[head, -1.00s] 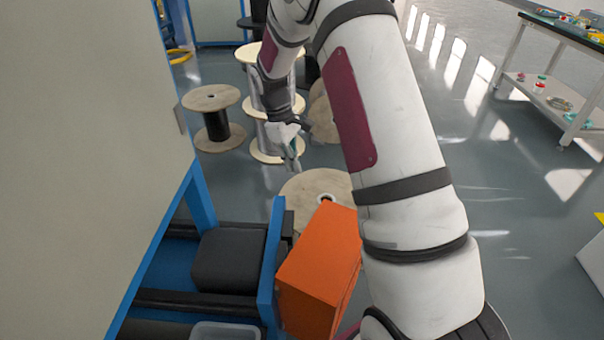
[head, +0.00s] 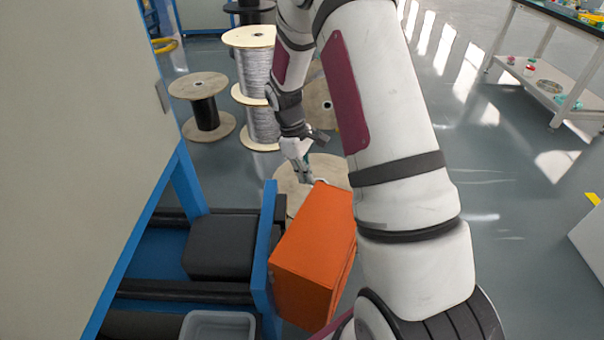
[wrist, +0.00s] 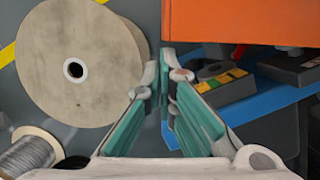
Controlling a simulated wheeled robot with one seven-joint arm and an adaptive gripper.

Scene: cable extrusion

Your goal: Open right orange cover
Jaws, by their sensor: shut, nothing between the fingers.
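The orange cover (head: 312,245) is a box-like panel beside the blue machine frame, left of my upper arm in the head view. It appears swung out from the frame, with its far edge towards my gripper. My gripper (head: 308,182) is near the far top corner of the cover, pointing down; whether it touches cannot be told. In the wrist view my gripper (wrist: 165,72) has its teal fingers together with nothing held. The orange cover (wrist: 240,22) shows there at the upper right, just beyond the fingertips. My arm hides part of its right side in the head view.
A blue frame (wrist: 250,105) with a dark box bearing coloured buttons (wrist: 222,80) lies right of the fingers. A wooden spool (wrist: 80,65) is on the left. More spools (head: 200,88) stand behind.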

